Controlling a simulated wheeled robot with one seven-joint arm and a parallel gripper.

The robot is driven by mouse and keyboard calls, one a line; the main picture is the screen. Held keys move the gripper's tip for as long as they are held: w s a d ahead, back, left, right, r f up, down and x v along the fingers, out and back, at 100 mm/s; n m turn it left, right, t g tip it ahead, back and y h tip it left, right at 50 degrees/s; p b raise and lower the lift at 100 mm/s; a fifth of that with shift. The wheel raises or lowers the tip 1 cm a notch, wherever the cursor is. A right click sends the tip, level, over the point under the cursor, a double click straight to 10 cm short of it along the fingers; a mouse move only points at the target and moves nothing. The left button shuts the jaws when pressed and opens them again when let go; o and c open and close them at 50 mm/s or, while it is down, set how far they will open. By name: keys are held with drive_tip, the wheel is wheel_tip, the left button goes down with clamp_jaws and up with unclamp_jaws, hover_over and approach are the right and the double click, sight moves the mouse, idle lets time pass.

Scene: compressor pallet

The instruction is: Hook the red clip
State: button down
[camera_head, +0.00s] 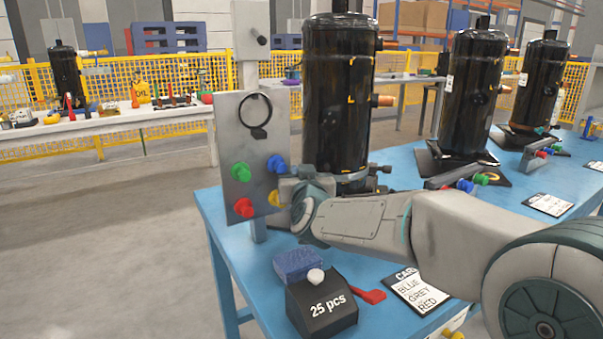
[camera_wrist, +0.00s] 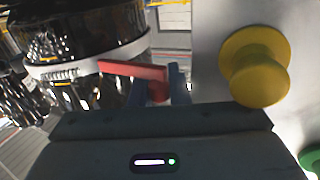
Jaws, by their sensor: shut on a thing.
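My gripper (camera_wrist: 160,88) is shut on a red clip (camera_wrist: 134,70) in the wrist view. The clip's stem sits between the blue fingers and its flat arm points left, toward a pale band (camera_wrist: 95,55) around a black compressor. I cannot tell whether the clip touches the band. In the head view my gripper (camera_head: 290,190) is between the grey panel (camera_head: 236,125) and the compressor (camera_head: 338,95); the held clip is hidden there. Another red clip-like piece (camera_head: 369,296) lies on the blue table.
The panel bears green, blue, red and yellow knobs; the yellow knob (camera_wrist: 258,68) is close on the right in the wrist view. A black "25 pcs" box (camera_head: 322,304), a blue block (camera_head: 297,263) and a card (camera_head: 420,290) are on the table. More compressors (camera_head: 470,95) stand at right.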

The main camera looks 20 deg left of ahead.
drive_tip(key=c, duration=1.6)
unclamp_jaws()
drive_tip(key=shift+d, duration=0.1)
drive_tip(key=shift+c, duration=0.2)
drive_tip(key=shift+s+n+g+y, duration=0.2)
drive_tip(key=shift+n+g+y, duration=0.1)
drive_tip(key=shift+n+y, duration=0.2)
